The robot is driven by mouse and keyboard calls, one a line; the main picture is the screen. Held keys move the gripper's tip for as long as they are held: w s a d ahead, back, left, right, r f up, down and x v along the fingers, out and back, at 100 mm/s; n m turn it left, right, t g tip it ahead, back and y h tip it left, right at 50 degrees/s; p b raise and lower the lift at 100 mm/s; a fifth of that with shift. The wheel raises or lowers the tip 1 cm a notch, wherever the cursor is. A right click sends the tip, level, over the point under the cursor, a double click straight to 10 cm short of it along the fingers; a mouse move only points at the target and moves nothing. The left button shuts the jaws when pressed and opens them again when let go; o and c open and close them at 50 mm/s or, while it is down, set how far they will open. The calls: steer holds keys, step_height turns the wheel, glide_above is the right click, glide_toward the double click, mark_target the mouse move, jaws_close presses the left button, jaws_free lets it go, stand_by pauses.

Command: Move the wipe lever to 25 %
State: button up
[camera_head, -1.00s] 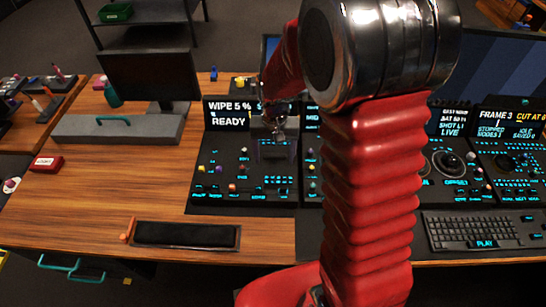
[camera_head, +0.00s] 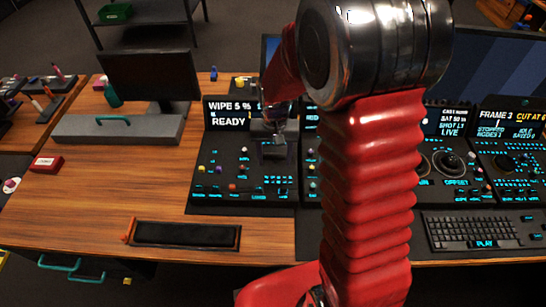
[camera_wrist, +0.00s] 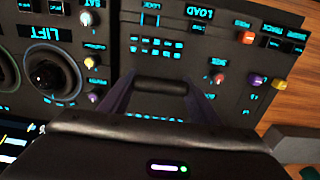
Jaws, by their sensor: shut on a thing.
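The wipe lever (camera_head: 273,151) is a dark handle on the left part of the black panel, below the small display. In the wrist view its dark cross-bar (camera_wrist: 162,87) lies between the two fingers. My gripper (camera_head: 276,128) comes down on the lever from behind and is shut on it; the fingers also show in the wrist view (camera_wrist: 160,98). The display (camera_head: 229,114) reads "WIPE 5 %" and "READY". The lever's slot and base are mostly hidden.
Coloured knobs (camera_head: 232,187) stand close to the left of the lever. A grey box (camera_head: 118,130), a monitor (camera_head: 150,77) and a black tray (camera_head: 187,235) stand left. Bare wood (camera_head: 110,195) lies between them.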

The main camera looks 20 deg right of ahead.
steer(key=c, duration=0.4)
steer(key=shift+o, duration=0.2)
steer(key=shift+w+d+r, duration=0.1)
steer(key=shift+w+r, duration=0.1)
steer(key=shift+w, duration=0.25)
steer(key=shift+w+d+r, duration=0.1)
steer(key=shift+w+r, duration=0.05)
steer(key=shift+w, duration=0.25)
steer(key=o, duration=1.4)
steer(key=shift+s, duration=0.1)
step_height(320, 180, up, 14)
steer(key=shift+f, duration=0.2)
steer(key=shift+c, duration=0.2)
